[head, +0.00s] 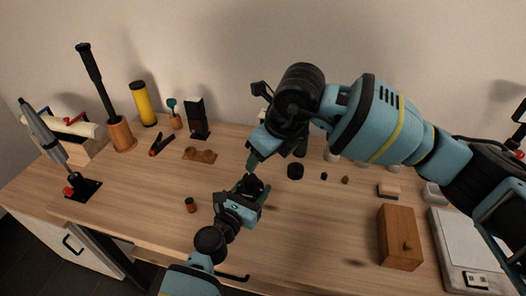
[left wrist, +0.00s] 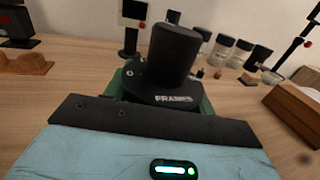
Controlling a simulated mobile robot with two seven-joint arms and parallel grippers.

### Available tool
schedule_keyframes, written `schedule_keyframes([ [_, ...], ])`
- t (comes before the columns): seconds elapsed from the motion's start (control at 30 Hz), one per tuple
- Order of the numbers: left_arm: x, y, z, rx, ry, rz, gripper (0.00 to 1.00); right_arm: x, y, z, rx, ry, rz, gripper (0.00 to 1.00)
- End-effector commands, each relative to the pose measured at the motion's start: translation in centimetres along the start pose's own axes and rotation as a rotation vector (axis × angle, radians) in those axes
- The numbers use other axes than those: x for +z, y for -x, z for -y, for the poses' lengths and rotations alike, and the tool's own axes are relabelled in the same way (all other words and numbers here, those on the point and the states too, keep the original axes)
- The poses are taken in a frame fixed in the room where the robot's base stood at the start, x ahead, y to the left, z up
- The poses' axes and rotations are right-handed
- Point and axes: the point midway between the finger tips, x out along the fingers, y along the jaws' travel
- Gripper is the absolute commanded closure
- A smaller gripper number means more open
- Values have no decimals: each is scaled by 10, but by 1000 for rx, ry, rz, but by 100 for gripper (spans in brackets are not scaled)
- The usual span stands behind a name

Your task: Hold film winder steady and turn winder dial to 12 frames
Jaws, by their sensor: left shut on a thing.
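The film winder (left wrist: 172,85) fills the middle of the left wrist view. It has a black disc lettered "FRAMES", a tall black knob (left wrist: 175,48) on top and a green body partly hidden below. In the head view the winder (head: 255,184) is a small dark shape. My left gripper (head: 250,192) is shut on it, above the table's front part. My right gripper (head: 253,163) points down just above the winder in the head view. Its fingertips overlap in the picture, and I cannot tell its opening or whether it touches the knob. The dial's setting is not readable.
A wooden box (head: 398,238) and a pale scale-like device (head: 465,250) stand at the right. A yellow cylinder (head: 143,104), a wooden pot (head: 121,134) and a grey lever tool (head: 45,133) stand at the left. A small red-brown cylinder (head: 190,205) is near the left arm.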

Motion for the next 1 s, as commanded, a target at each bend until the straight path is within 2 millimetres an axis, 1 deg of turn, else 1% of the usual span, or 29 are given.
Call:
schedule_keyframes([
  [0.03,0,0,0,0,0,0,76,0,0,0,0,0,0,45],
  [0.07,0,0,0,0,0,0,44,0,0,0,0,0,0,45],
  [0.2,0,0,0,0,0,0,26,0,0,0,0,0,0,45],
  [0.23,0,0,0,0,0,0,22,0,0,0,0,0,0,45],
  [0.27,0,0,0,0,0,0,20,0,0,0,0,0,0,45],
  [0.53,0,1,0,0,0,0,20,0,0,0,0,0,0,45],
  [0.67,0,7,0,0,-1,0,20,0,0,0,0,0,0,45],
  [0.77,-1,19,0,0,-1,-1,20,0,0,0,0,0,0,45],
  [0.87,-1,35,0,1,-1,-1,20,0,0,0,0,0,0,45],
  [1.0,-2,62,0,1,0,-2,20,0,0,0,0,0,0,45],
])
